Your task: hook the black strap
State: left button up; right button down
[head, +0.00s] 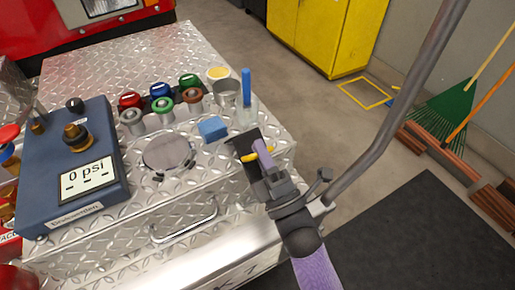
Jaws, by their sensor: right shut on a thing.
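My right gripper (260,155) is at the right edge of the metal diamond-plate top, with its arm coming up from the bottom right. It is shut on a dark, flat piece that looks like the black strap (243,140). Only a short part of this piece shows beyond the fingers, and the rest is hidden by the gripper. I cannot make out a hook or where the strap's other end is. My left gripper cannot be made out.
A blue gauge box (72,165) reading 0 psi stands at left. Several coloured knobs (160,98), a blue block (213,129), a metal cup (227,92) and a clear container (246,112) with a blue-handled tool are close to the gripper. A grey pole (400,100) rises at right.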

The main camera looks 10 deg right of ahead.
jog(key=shift+s+d+f, duration=0.1)
jog(key=shift+s+f, duration=0.05)
jog(key=shift+f, duration=0.15)
pick_arm(q)
jog(key=shift+s+a+f, duration=0.15)
jog(key=shift+s+a, duration=0.3)
jog(key=shift+a, duration=0.05)
jog(key=shift+d, duration=0.1)
